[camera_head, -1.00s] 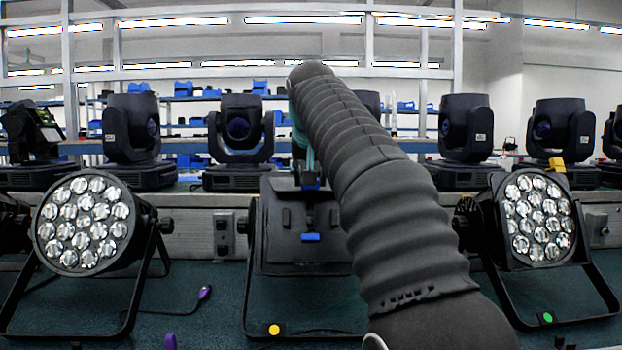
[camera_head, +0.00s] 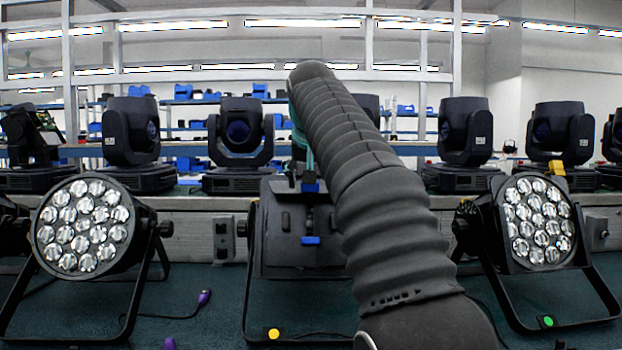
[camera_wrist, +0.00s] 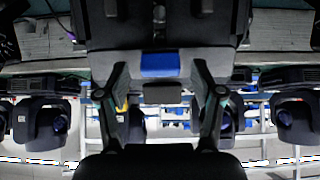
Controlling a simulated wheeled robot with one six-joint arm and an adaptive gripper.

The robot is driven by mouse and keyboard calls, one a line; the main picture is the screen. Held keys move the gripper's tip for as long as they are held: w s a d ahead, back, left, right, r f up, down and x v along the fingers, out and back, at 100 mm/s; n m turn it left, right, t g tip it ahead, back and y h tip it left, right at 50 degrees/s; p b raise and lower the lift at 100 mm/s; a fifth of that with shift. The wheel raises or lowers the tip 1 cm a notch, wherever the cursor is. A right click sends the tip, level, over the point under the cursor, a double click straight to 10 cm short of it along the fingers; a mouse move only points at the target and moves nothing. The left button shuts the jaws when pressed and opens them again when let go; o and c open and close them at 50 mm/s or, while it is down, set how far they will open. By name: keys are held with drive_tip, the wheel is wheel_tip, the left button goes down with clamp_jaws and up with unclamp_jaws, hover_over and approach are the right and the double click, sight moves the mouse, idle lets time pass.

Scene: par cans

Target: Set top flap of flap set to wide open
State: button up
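The flap set (camera_head: 275,225) is a black square assembly on the middle par can, whose bracket carries a yellow dot. A blue tab (camera_head: 310,187) shows near its upper edge and another blue tab (camera_head: 311,240) lower on its front. My gripper (camera_head: 299,155) is above the upper edge, mostly hidden by my arm. In the wrist view, which is upside down, my gripper (camera_wrist: 162,82) has its fingers well apart. A blue tab (camera_wrist: 160,65) at the edge of the black panel (camera_wrist: 160,25) appears between and just beyond them. Contact and the top flap's exact angle cannot be told.
Par cans stand on both sides, left (camera_head: 87,228) and right (camera_head: 538,222), the right one with a green dot. Moving-head lights (camera_head: 240,135) line the ledge behind. A purple-ended cable (camera_head: 203,298) lies on the teal surface.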

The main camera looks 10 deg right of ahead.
drive_tip(key=v, duration=0.7)
drive_tip(key=shift+s, duration=0.2)
drive_tip(key=shift+a+r, duration=0.1)
drive_tip(key=shift+r, duration=0.05)
